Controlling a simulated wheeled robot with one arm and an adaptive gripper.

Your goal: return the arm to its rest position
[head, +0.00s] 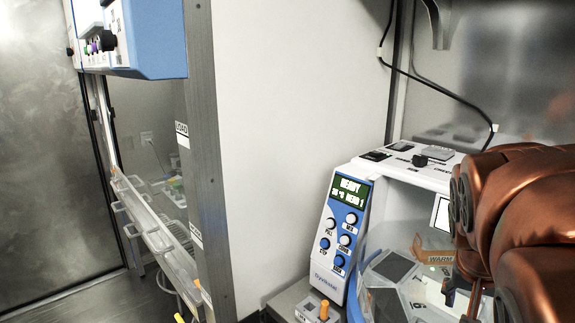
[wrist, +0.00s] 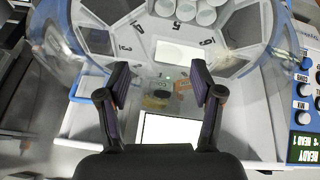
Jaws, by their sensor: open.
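My copper-coloured arm (head: 535,215) fills the right side of the head view, in front of a white and blue machine (head: 345,235). My gripper (wrist: 160,88) shows in the wrist view with its two dark fingers spread apart and nothing between them. It is over the front of the machine's round carousel (wrist: 115,45). In the head view the gripper is at the lower right and partly cut off by the frame edge.
The machine's display (head: 349,190) reads READY. The carousel has numbered compartments, and white cups (wrist: 185,12) stand at its far side. A grey metal post (head: 205,150) and a white wall (head: 290,120) are left of the machine. A blue unit (head: 150,40) hangs at the upper left.

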